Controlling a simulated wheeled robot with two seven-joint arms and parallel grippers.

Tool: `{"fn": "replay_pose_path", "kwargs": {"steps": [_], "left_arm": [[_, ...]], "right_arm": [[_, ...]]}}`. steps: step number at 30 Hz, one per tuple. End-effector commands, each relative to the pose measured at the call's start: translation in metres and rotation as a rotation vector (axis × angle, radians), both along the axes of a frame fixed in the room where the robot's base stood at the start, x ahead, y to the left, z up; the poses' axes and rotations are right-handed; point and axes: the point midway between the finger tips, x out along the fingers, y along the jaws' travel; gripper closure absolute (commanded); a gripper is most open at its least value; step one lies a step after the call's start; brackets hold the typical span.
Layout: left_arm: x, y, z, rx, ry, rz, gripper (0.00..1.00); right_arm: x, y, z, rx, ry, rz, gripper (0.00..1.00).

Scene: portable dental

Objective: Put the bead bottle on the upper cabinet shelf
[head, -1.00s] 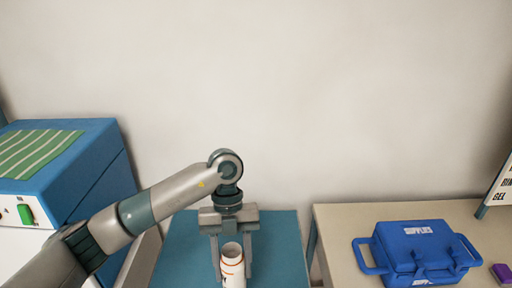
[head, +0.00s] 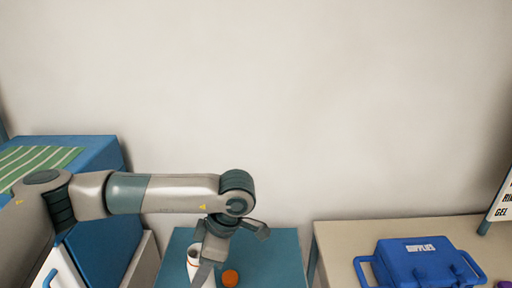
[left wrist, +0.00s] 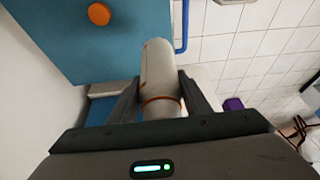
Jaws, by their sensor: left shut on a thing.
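The bead bottle (head: 194,263) is a white cylinder with orange bands. It sits low in the head view, in front of the blue tabletop, and fills the middle of the left wrist view (left wrist: 158,75). My left gripper (head: 204,266) is shut on it; the two dark fingers lie either side of the bottle in the left wrist view (left wrist: 158,97). A blue and white cabinet (head: 95,220) stands at the left, partly behind my arm; no shelf inside it can be made out. My right gripper is not in view.
An orange round cap (head: 230,278) lies on the blue tabletop (head: 275,262), also in the left wrist view (left wrist: 99,14). A blue supplies case (head: 420,262) stands on the beige table (head: 345,235) at right.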

Motion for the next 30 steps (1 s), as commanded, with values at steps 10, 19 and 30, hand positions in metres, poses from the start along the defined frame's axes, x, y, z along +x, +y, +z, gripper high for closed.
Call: {"fn": "replay_pose_path", "kwargs": {"steps": [10,19,30], "left_arm": [[0.006,0.026,0.009,-0.002,0.001,-0.547,0.88],[0.011,0.045,0.017,-0.003,0.002,-0.926,0.88],[0.016,0.065,0.027,-0.002,0.0,-1.321,0.88]], "right_arm": [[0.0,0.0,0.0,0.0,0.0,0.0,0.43],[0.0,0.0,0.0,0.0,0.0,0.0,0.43],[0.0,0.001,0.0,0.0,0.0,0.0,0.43]]}}
